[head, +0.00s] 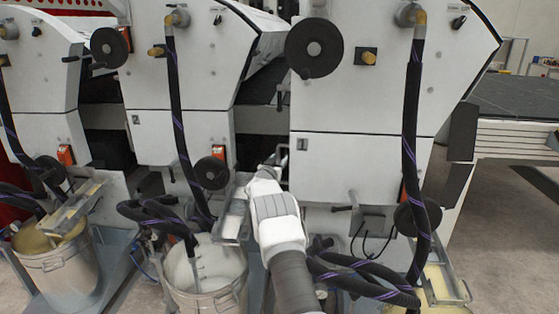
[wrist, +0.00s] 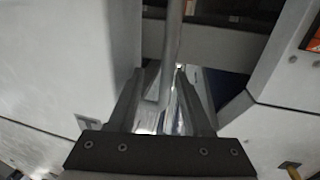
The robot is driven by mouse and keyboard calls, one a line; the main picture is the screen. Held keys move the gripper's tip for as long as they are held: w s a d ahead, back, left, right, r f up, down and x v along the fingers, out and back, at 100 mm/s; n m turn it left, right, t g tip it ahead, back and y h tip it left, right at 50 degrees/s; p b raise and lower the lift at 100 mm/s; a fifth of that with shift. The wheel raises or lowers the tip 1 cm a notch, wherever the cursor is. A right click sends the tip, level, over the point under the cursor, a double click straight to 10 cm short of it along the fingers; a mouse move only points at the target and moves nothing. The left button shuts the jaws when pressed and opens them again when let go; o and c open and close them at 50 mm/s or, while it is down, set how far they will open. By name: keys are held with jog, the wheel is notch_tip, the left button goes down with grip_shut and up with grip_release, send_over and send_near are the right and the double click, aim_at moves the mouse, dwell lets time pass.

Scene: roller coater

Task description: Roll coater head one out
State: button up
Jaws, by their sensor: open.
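Several white coater heads stand in a row in the head view: a right one (head: 365,105), a middle one (head: 190,110) and a left one (head: 38,100). I cannot tell which is head one. My gripper (head: 276,158) is at the gap between the middle and right heads, close to the right head's left edge. In the wrist view my gripper (wrist: 166,76) is open, and a grey metal bar (wrist: 173,40) runs down between its fingers. The fingers appear apart from the bar; contact is unclear. My arm hides part of the lower right head.
Black handwheels (head: 314,48) and thick dark hoses (head: 410,130) stick out from the heads. A metal bucket (head: 205,280) with pale liquid stands below the middle head, another (head: 65,270) at left. Open floor (head: 515,230) lies at right.

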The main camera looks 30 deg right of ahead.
jog(key=shift+a, duration=0.1)
jog(key=shift+s+a, duration=0.4)
jog(key=shift+a, duration=0.15)
jog(key=p+v, duration=0.4)
jog(key=v, duration=1.2)
jog(key=shift+s+d, duration=0.15)
jog(key=shift+d, duration=0.05)
